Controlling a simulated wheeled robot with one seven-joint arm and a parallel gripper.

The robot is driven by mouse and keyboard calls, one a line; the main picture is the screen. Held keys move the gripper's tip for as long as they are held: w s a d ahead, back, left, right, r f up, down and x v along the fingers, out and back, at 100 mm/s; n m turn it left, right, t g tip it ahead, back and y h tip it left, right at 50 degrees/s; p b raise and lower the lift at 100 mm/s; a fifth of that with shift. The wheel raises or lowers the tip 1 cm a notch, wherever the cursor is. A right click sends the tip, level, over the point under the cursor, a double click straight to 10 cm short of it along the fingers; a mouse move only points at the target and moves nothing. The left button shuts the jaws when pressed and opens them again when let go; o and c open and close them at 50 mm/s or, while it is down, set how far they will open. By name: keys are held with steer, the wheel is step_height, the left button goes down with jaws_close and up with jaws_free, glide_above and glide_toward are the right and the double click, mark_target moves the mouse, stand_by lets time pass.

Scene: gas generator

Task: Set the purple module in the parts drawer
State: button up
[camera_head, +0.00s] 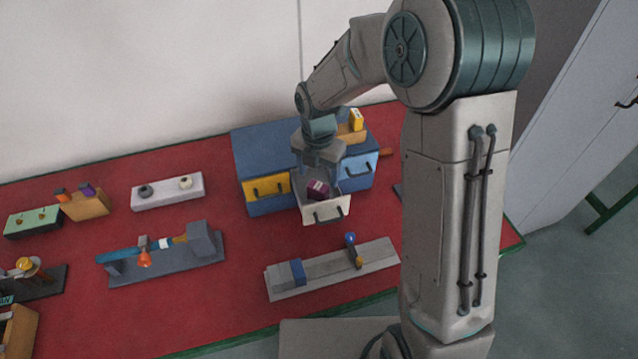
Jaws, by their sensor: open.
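The purple module (318,189) is a small dark magenta block with a pale mark on top. It lies inside the pulled-out middle drawer (327,213), which has a whitish front and a dark handle. The drawer belongs to a blue cabinet (262,147) at the back of the table. My gripper (322,168) points down over the drawer, above and close behind the module. Its jaws are open. The fingertips are small in view, and I cannot tell whether they touch the module.
A yellow drawer (267,187) and a light blue drawer (357,171) flank the open one. A grey rail fixture (330,270) lies in front. A vise-like fixture (165,255) and a white tray (167,192) stand left. Red table surface is free between them.

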mark_target(318, 185)
step_height(318, 185, up, 6)
steer(key=r, duration=0.1)
steer(key=s+d+r+m+t, duration=0.1)
steer(key=s+d+m, duration=0.3)
steer(key=m, duration=0.6)
steer(key=s+d+r+m+t, duration=0.1)
steer(key=s+d+r+m, duration=0.3)
steer(key=s+m, duration=0.5)
steer(key=s+d+r+m+t, duration=0.1)
steer(key=s+d+r+m, duration=0.2)
steer(key=s+d+m, duration=0.3)
steer(key=shift+s+m+t, duration=0.15)
steer(key=shift+m+t, duration=0.15)
steer(key=shift+m, duration=2.3)
